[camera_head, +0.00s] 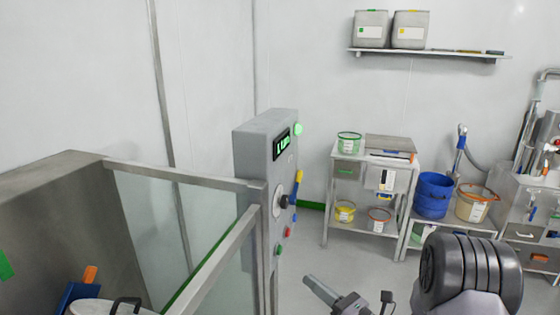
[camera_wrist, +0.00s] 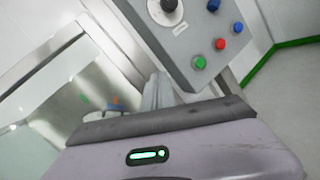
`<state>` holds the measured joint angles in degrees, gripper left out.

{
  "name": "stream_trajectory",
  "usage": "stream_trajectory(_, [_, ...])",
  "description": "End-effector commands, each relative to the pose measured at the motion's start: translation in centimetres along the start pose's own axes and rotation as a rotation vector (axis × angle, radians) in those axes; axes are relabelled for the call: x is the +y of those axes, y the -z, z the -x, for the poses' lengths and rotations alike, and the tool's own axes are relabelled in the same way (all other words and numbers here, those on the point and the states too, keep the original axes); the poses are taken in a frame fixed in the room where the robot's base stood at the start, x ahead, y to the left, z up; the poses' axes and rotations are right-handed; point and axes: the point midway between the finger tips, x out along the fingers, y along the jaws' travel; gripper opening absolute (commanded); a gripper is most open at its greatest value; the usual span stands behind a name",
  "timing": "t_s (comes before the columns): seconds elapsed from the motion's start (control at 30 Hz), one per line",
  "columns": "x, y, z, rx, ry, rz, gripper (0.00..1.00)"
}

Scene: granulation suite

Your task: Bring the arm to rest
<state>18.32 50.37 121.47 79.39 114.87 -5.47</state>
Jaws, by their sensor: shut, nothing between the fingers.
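My gripper (camera_head: 318,288) shows low in the head view, right of the grey control box (camera_head: 262,160). In the wrist view, my gripper's fingers (camera_wrist: 158,92) are together and hold nothing. They point toward the lower part of the control box, which appears at the top of that view. I cannot tell the exact gap between fingers and box. My arm (camera_head: 470,270) is dark and ribbed and is raised at the lower right of the head view.
A steel-framed glass guard (camera_head: 215,260) stands at the left, beside the control box and its knob and buttons. A steel rack (camera_head: 335,200) with tubs, a blue bucket (camera_head: 433,195) and machinery stand along the back. The floor (camera_head: 345,265) before the rack is clear.

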Motion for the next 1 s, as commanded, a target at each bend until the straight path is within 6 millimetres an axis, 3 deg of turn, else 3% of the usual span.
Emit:
stream_trajectory(0.13, [7.0,-1.5,-1.2,0.132,-0.183,0.15,0.0])
stream_trajectory(0.27, [15.0,-1.6,-0.5,0.309,-0.399,0.372,0.0])
stream_trajectory(0.37, [21.9,-0.8,2.7,0.509,-0.608,0.661,0.0])
stream_trajectory(0.4, [24.1,-0.2,4.8,0.603,-0.692,0.813,0.0])
stream_trajectory(0.47, [26.2,0.5,8.5,0.749,-0.807,1.07,0.0])
stream_trajectory(0.5, [26.7,0.8,11.0,0.844,-0.866,1.249,0.0])
stream_trajectory(0.6, [26.1,-0.2,15.8,1.044,-0.946,1.664,0.0])
stream_trajectory(0.7, [24.8,-2.2,18.6,1.184,-0.956,1.983,0.0])
stream_trajectory(0.83, [24.0,-4.2,20.0,1.273,-0.94,2.192,0.0])
stream_trajectory(1.0, [23.8,-4.5,20.2,1.29,-0.937,2.224,0.0])
